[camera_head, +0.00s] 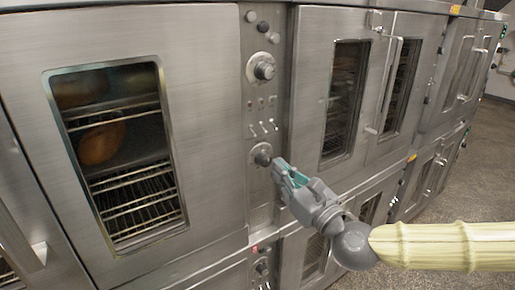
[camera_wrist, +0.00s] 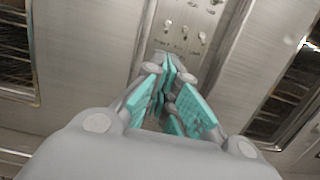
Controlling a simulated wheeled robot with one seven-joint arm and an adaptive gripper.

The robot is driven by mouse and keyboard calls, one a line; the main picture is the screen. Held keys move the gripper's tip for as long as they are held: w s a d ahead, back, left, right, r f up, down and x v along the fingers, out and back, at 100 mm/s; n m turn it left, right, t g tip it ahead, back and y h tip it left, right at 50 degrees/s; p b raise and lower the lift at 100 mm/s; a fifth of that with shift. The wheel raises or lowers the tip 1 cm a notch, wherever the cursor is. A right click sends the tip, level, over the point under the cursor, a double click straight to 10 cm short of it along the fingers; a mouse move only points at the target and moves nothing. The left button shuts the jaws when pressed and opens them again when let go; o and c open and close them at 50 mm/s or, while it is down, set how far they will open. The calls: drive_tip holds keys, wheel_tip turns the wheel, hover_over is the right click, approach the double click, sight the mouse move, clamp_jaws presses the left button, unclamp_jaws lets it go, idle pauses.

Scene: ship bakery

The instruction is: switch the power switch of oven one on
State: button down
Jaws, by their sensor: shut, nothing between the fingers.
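My gripper (camera_head: 277,163) is shut and empty, with its tips in front of the lower part of an oven control panel (camera_head: 259,100). In the wrist view the shut teal fingers (camera_wrist: 168,62) point at the same panel. Several small toggle switches (camera_head: 263,127) sit in a row on the panel, just above the gripper; they also show in the wrist view (camera_wrist: 185,33). A lower knob (camera_head: 261,154) is beside the fingertips; I cannot tell whether they touch. Which switch is the power switch, and its position, is too small to tell.
A large oven door (camera_head: 200,60) with bread inside stands left of the panel. A double-door oven (camera_head: 310,90) with protruding handles (camera_head: 391,85) stands to the right. An upper knob (camera_head: 264,67) is above the switches. Open floor (camera_head: 480,175) lies at right.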

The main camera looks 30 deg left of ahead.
drive_tip(key=p, duration=0.4)
approach(250, 141)
drive_tip(key=x, duration=0.4)
drive_tip(key=shift+a+r, duration=0.1)
drive_tip(key=shift+a, duration=0.15)
drive_tip(key=shift+x, duration=0.95)
drive_tip(key=shift+h+p, duration=0.3)
drive_tip(key=shift+p, duration=0.15)
